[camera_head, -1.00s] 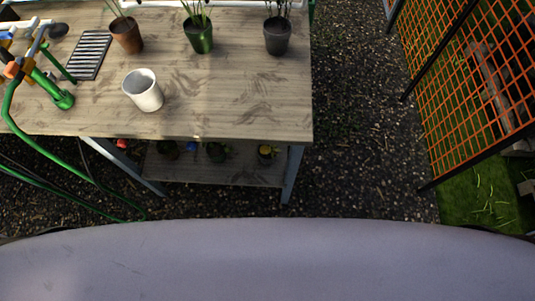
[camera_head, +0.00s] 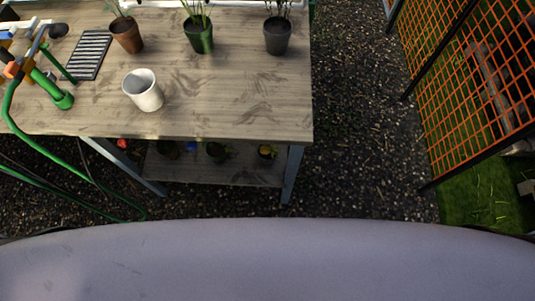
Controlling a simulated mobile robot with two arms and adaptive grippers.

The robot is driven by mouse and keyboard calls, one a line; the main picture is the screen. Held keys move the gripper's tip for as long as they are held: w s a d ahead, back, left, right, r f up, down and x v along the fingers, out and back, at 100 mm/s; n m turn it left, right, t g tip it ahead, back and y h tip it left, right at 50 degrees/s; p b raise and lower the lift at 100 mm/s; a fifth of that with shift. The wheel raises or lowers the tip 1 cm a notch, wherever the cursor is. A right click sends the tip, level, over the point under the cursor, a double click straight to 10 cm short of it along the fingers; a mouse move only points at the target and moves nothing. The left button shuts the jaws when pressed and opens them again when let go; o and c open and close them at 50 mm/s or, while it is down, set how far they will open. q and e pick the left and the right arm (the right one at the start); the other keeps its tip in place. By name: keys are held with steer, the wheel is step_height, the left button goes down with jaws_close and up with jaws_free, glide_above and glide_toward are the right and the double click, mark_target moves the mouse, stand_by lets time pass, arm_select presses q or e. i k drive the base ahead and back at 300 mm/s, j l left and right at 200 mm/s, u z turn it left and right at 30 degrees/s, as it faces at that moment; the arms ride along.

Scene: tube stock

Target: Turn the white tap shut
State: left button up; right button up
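A white pipe-like piece (camera_head: 20,24), possibly part of the white tap, shows at the top left corner beyond the wooden table's near edge. It is cut by the frame edge, and I cannot make out a handle or its position. Beside it stands a green upright pipe (camera_head: 50,86) with a grey bar, an orange fitting (camera_head: 17,68) and a green hose. Neither of my grippers is in view.
Gravel lies right, before an orange mesh fence (camera_head: 468,80).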

mark_target(35, 21)
steer(key=u, duration=1.45)
steer(key=i+j, duration=0.25)
steer(key=j, duration=0.15)
steer(key=i+j+z, duration=0.15)
steer(key=i+j, duration=0.4)
steer(key=j, duration=0.3)
steer(key=l+z, duration=0.05)
